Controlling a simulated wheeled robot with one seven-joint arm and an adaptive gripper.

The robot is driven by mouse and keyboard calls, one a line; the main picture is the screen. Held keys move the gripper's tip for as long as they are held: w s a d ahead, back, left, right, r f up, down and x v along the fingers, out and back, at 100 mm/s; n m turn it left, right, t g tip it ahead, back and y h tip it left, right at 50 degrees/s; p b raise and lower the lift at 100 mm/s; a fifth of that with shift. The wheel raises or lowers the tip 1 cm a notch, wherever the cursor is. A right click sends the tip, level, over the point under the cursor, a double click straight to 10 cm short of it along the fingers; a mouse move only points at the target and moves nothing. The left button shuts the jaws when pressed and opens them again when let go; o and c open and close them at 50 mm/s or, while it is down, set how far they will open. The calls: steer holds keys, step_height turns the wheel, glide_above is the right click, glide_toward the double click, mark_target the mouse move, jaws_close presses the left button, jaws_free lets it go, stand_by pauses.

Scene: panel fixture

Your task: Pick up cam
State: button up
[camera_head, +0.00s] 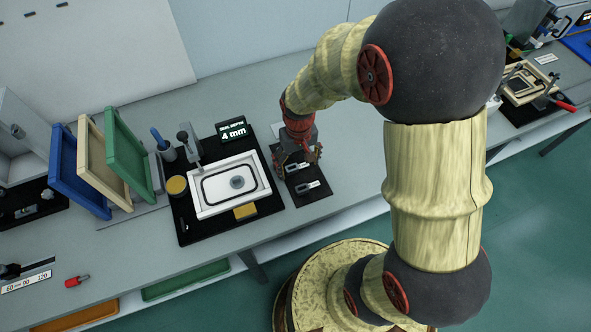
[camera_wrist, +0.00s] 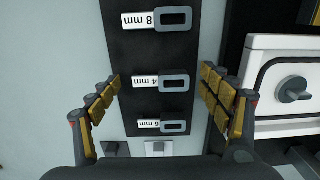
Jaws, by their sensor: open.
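Three cams, grey rectangular loops with white labelled tabs, lie in a row on a black board (camera_wrist: 122,50). In the wrist view they are the 8 mm cam (camera_wrist: 176,19), the 4 mm cam (camera_wrist: 175,83) and the 6 mm cam (camera_wrist: 175,122), their labels upside down. My gripper (camera_wrist: 161,78) is open and empty, one finger on each side of the row, with the 4 mm cam between the fingertips. The head view shows my gripper (camera_head: 298,158) over the far part of the board; two cams are visible there, the nearest (camera_head: 308,187) uncovered. My gripper hides the far end.
Left of the board in the head view, a white fixture (camera_head: 257,196) with a grey knob stands on a black mat (camera_head: 188,228). A small display (camera_head: 233,131) reads "SEAL DEPTH 4 mm".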

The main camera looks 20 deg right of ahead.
steer(key=shift+c, duration=1.4)
steer(key=c, duration=1)
steer(key=shift+o, duration=0.2)
